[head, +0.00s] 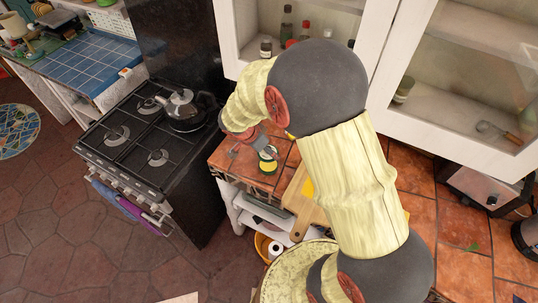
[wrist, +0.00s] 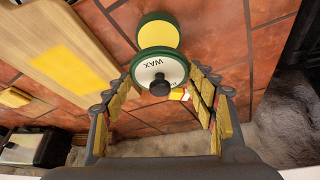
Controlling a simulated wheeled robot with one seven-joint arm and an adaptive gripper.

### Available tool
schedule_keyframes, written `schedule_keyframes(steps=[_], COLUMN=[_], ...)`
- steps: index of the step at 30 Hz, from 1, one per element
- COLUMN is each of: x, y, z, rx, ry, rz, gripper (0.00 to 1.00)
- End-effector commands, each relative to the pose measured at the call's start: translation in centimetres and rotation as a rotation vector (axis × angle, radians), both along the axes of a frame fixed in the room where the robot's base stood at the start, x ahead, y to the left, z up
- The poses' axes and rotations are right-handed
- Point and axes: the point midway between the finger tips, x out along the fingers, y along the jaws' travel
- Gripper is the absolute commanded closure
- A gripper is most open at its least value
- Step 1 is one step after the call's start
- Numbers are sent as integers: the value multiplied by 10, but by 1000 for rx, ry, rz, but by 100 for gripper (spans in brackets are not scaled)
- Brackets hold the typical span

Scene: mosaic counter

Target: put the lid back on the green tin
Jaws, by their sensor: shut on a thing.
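The green tin (wrist: 158,33) stands on the terracotta tiles, its round yellow top showing inside a green rim. In the head view the tin (head: 267,167) is at the counter's left end, partly hidden by my gripper. The lid (wrist: 148,70) is white with a green rim, a black knob and the word WAX. My gripper (wrist: 160,78) is shut on the lid, with a fingertip at each side of its rim. In the wrist view the lid overlaps the tin's lower edge and leaves most of the yellow top uncovered. I cannot tell the gap between them.
A wooden board (wrist: 65,45) with a yellow patch lies left of the tin in the wrist view. A small white, red and yellow thing (wrist: 178,94) shows beyond the lid. The stove (head: 135,140) with a kettle (head: 188,108) is left of the counter; cabinets (head: 300,35) stand behind.

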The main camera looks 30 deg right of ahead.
Motion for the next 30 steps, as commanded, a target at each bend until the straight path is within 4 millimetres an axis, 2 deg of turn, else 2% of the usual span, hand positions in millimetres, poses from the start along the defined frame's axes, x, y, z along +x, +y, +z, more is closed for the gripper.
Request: schedule_keyframes(steps=[8, 24, 30], x=[-1, 0, -1], y=[0, 0, 0], z=[-9, -54, -64], rx=[-6, -5, -5], ry=[-2, -3, -4], rz=[-2, -4, -4], gripper=[63, 63, 63])
